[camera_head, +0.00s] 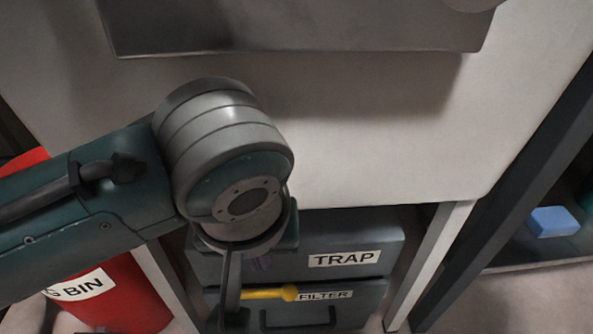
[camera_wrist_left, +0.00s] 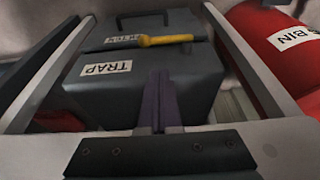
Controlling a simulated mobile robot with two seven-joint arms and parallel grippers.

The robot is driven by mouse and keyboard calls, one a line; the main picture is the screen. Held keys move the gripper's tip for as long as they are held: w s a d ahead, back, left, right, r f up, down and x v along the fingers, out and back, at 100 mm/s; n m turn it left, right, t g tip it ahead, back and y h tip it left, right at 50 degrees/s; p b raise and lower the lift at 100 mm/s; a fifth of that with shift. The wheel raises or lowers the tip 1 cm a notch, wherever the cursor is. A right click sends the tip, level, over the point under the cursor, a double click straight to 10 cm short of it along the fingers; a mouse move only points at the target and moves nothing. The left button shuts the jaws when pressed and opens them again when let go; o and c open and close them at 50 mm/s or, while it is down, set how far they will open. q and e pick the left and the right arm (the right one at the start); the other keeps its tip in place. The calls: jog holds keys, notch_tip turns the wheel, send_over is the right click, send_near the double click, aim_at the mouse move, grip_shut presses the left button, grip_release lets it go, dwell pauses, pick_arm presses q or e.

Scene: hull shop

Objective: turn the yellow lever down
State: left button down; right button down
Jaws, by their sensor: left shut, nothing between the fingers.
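The yellow lever (camera_head: 268,294) lies roughly level across the front of the dark box labelled FILTER, left of that label. It also shows in the left wrist view (camera_wrist_left: 166,40), beyond the fingertips. My left gripper (camera_head: 231,314) hangs down at the lever's left end in the head view and partly covers that area. In the left wrist view its fingers (camera_wrist_left: 160,76) are shut together and empty, pointing toward the lever. I cannot tell whether they touch it. My right gripper is in neither view.
A dark box labelled TRAP (camera_head: 343,245) sits above the FILTER box (camera_head: 345,310). A pale panel (camera_head: 390,140) overhangs them. A red bin (camera_head: 118,300) stands left. A pale post (camera_head: 432,262) flanks the right. A blue block (camera_head: 553,221) lies farther right.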

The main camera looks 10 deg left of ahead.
aim_at(268, 290)
pick_arm(q)
jog(key=b+x, duration=0.3)
jog(key=x, duration=0.1)
jog(key=b+x, duration=0.3)
jog(key=x, duration=0.1)
jog(key=s+b+x, duration=0.1)
jog(key=b+x, duration=0.2)
jog(key=shift+w+f, duration=0.2)
jog(key=shift+f, duration=0.35)
jog(key=shift+f+b, duration=0.3)
jog(key=shift+f, duration=0.15)
